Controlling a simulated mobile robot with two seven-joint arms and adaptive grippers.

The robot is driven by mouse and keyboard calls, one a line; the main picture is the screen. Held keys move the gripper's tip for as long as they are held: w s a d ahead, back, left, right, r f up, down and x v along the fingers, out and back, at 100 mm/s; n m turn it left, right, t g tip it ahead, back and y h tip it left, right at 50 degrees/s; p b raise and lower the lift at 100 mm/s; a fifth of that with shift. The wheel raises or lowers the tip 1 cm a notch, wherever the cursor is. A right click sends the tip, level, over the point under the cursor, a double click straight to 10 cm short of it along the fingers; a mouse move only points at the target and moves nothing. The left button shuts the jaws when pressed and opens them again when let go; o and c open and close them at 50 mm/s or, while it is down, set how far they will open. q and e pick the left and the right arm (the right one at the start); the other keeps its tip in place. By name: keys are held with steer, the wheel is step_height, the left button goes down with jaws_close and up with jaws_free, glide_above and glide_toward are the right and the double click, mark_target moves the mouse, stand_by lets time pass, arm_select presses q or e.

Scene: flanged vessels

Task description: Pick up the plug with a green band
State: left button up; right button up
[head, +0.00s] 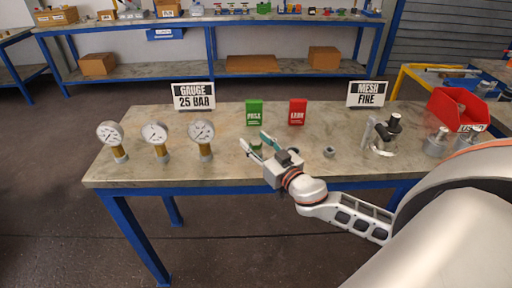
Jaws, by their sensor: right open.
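My right gripper (254,139) is open above the middle of the workbench, its fingers pointing to the back left. A small dark green patch (257,147) shows between and just beyond the fingers; it may be the plug with a green band, but it is too small and partly covered to be sure. I cannot tell whether the fingers touch it. A small grey plug-like piece (329,152) stands on the bench to the right of the gripper, with no green band that I can make out. My left gripper is out of view.
Several gauges (204,138) stand at the left of the workbench (130,175). Green (254,113) and red (297,112) boxes stand behind the gripper. At right are a metal fitting (384,133), metal parts (437,142) and a red bin (459,110).

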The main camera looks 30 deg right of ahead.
jaws_close()
